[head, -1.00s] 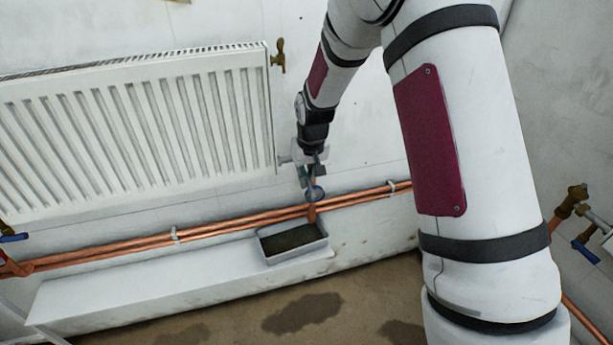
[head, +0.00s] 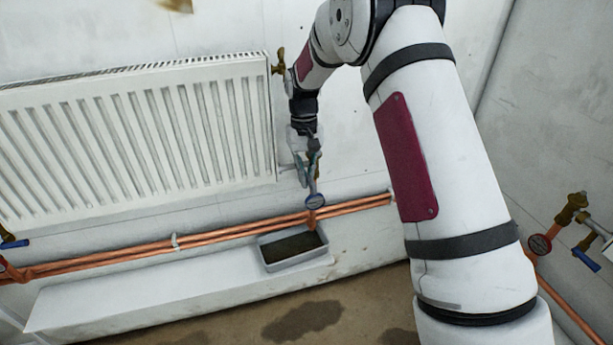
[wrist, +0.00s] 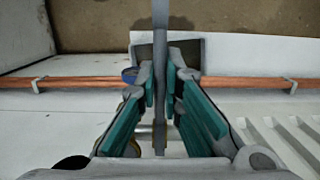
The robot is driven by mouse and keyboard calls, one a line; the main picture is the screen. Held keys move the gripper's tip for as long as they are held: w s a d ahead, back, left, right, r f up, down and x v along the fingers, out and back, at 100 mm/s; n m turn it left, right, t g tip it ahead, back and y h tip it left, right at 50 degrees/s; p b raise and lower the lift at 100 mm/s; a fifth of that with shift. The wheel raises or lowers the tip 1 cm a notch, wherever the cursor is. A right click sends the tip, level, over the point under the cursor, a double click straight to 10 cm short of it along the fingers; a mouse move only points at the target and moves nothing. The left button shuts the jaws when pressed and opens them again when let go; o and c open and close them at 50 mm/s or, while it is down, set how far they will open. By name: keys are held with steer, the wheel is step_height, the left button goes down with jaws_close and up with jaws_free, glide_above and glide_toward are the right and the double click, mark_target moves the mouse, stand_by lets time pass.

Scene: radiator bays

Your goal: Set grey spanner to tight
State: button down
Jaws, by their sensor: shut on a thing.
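The grey spanner (wrist: 160,30) is a long, straight grey bar in the wrist view. It runs from the top edge down between the teal pads of my gripper (wrist: 161,92). The pads are shut on it from both sides. In the head view my gripper (head: 308,165) is beside the lower right corner of the radiator, above the copper pipes. The spanner is small there and hard to tell from the fingers. The fitting at its far end is not clear in either view.
A white radiator (head: 135,140) is on the left. A grey tray (head: 297,262) stands on the white ledge (head: 150,290). Copper pipes (head: 140,254) run along the wall. Another dial (head: 540,245) and blue-handled valve (head: 586,258) are at right.

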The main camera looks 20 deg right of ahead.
steer(key=c, duration=1.7)
jaws_free()
steer(key=shift+r, duration=0.1)
steer(key=r, duration=0.4)
steer(key=w+r, duration=0.1)
steer(key=r, duration=0.6)
steer(key=shift+w+r, duration=0.35)
